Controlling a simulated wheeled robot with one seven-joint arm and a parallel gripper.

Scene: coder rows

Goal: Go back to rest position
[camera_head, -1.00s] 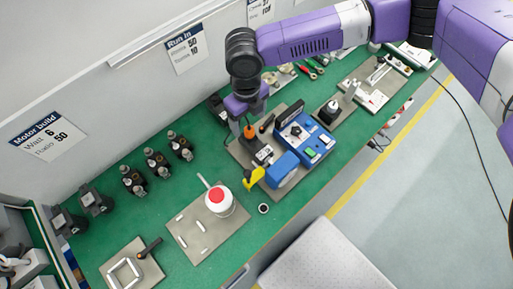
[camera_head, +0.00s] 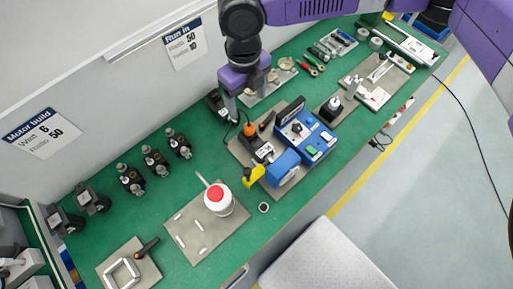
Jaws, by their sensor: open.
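My gripper (camera_head: 246,104) points down over the back of the green bench (camera_head: 105,212), near the wall. Its grey fingers are spread apart, with nothing seen between them. It is behind the blue device (camera_head: 307,138) and its grey plate, and to the left of a small plate with pale parts (camera_head: 283,73). My purple arm reaches in from the top right and crosses the top edge of the view. The exact height of the fingertips above the bench is hard to tell.
A white bottle with a red cap (camera_head: 218,197) stands on a grey plate at the front. Several dark motors (camera_head: 155,161) stand at the left. A yellow part (camera_head: 251,176) is beside the blue block. A light grey surface (camera_head: 325,262) is at the bottom; open floor lies right.

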